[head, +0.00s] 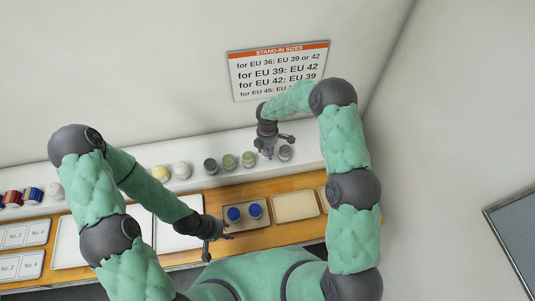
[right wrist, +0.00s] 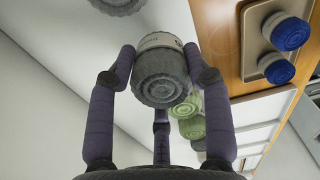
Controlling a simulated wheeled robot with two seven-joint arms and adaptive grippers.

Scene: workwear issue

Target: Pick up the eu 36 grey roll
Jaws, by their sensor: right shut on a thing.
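My right gripper (right wrist: 160,70) is shut on a grey roll (right wrist: 162,78) with a white label band, seen in the right wrist view. The print on the label is too small to read there. In the head view the right gripper (head: 267,150) is over the back shelf and hides most of this roll. Another grey roll (head: 285,153) stands just right of it. A third grey roll (head: 210,165) stands further left, beside two green rolls (head: 229,161). My left gripper (head: 217,246) has its fingers spread, empty, near the front of the counter.
Two blue-topped rolls (head: 234,214) sit in a tray (head: 265,218) on the wooden counter. An empty tray (head: 295,206) is right of it. Yellow (head: 160,173) and white (head: 181,170) rolls stand further left on the shelf. A stand-in sizes sign (head: 278,71) hangs above.

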